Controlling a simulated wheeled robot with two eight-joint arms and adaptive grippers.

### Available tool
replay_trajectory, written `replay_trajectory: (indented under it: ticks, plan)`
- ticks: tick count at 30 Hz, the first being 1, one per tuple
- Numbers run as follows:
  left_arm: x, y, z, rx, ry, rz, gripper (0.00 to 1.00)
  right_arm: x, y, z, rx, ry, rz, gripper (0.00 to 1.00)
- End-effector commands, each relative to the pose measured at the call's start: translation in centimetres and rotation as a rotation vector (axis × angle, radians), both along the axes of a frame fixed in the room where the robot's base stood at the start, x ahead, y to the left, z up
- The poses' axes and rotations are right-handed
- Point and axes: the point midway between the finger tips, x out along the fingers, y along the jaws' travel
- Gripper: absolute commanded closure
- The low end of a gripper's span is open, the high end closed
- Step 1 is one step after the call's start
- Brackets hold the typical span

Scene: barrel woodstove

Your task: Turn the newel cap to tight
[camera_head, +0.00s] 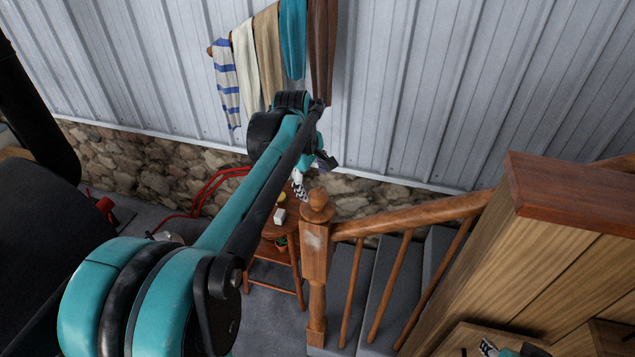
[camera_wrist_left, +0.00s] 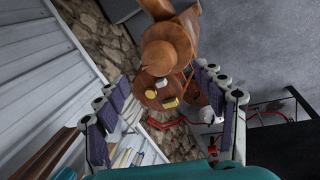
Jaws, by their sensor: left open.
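The newel cap (camera_head: 318,204) is a round wooden knob on top of the square newel post (camera_head: 316,255) at the foot of the stair rail. In the left wrist view the newel cap (camera_wrist_left: 160,52) shows large at the upper middle, beyond the fingertips. My left gripper (camera_head: 313,177) is open and empty, above the cap in the head view. In the left wrist view its two padded fingers (camera_wrist_left: 165,103) stand wide apart, with no visible contact on the cap. My right gripper (camera_head: 490,349) shows only in part at the bottom right edge, away from the post.
A wooden handrail (camera_head: 420,214) runs right from the post above grey stairs. A small wooden table (camera_head: 274,228) with small items stands behind the post. Towels (camera_head: 268,50) hang on the metal wall. A large wooden cabinet-like block (camera_head: 570,185) stands at right; a black stove (camera_head: 40,215) is at left.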

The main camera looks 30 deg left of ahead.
Motion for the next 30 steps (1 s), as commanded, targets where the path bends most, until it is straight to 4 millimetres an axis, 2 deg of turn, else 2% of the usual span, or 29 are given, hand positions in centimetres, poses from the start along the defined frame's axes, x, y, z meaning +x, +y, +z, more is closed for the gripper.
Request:
replay_trajectory:
  ticks: [12,18,24,25,26,30]
  plan:
    - [1.7,-0.1,-6.0,0.000,0.000,-0.001,0.31,0.0,0.0,0.1,0.000,0.000,0.000,0.60]
    - [2.0,-0.1,-7.2,0.000,0.000,-0.001,0.31,0.0,0.0,0.1,0.000,0.000,0.000,0.60]
    - [2.0,-0.1,-7.2,0.000,0.000,-0.001,0.31,0.0,0.0,0.1,0.000,0.000,0.000,0.60]
    - [2.0,-0.1,-7.2,0.000,0.000,-0.001,0.33,0.0,0.0,0.1,0.000,0.000,0.000,0.60]
    - [2.0,-0.1,-7.2,0.000,0.000,-0.001,0.41,0.0,0.0,0.1,0.000,0.000,0.000,0.60]
    - [2.0,-0.1,-7.2,0.000,0.000,-0.001,0.78,0.0,0.0,0.1,0.000,0.000,0.000,0.60]
